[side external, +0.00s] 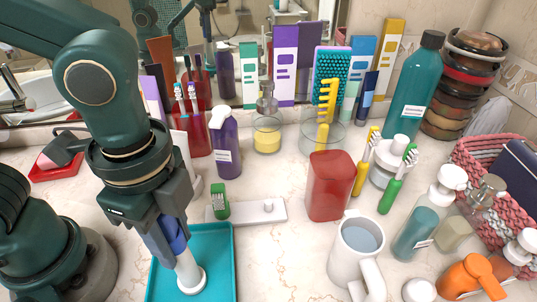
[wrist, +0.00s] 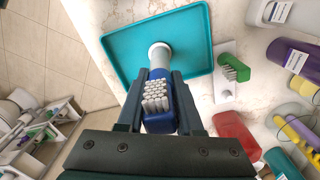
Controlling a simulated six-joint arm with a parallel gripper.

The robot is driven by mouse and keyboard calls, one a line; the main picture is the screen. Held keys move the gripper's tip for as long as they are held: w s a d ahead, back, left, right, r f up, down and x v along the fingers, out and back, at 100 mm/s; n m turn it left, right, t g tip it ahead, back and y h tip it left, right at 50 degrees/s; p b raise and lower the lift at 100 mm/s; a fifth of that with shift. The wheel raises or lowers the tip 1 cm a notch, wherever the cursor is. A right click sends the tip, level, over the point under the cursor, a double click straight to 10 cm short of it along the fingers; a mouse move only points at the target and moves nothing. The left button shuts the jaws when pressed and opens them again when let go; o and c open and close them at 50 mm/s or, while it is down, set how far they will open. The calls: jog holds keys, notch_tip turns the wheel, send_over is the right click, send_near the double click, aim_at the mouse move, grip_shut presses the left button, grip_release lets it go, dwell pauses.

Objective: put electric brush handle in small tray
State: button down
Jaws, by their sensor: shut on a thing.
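My gripper (wrist: 157,90) is shut on the electric brush handle, with one finger on each side of its blue upper part (wrist: 158,117). Pale bristles on the blue part face the wrist camera. The handle's white round lower end (side external: 191,278) points down over the small teal tray (side external: 214,255). The handle leans slightly in the side view. In the wrist view the white end overlaps the tray (wrist: 190,25) near its middle. I cannot tell whether it touches the tray floor. My gripper (side external: 172,240) partly hides the blue part in the side view.
A green brush (side external: 220,200) stands on a white slab (side external: 245,212) right of the tray. A purple bottle (side external: 226,145) stands behind. A red container (side external: 329,185) and a white mug (side external: 350,255) stand to the right, before more clutter. The tray's visible floor is otherwise bare.

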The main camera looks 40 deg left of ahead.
jog(key=c, duration=0.6)
grip_release()
jog(key=shift+f, duration=0.1)
jog(key=shift+o, duration=0.2)
notch_tip(320, 180, up, 11)
jog(key=shift+f, duration=0.1)
jog(key=shift+r, duration=0.6)
jog(key=shift+a+r, duration=0.1)
jog(key=w+a+f+n+t, duration=0.3)
jog(key=a+f+n+t, duration=0.2)
jog(key=a+n, duration=0.6)
jog(key=shift+a+f+n+t, duration=0.25)
jog(key=shift+f+n, duration=0.45)
jog(key=shift+n, duration=0.5)
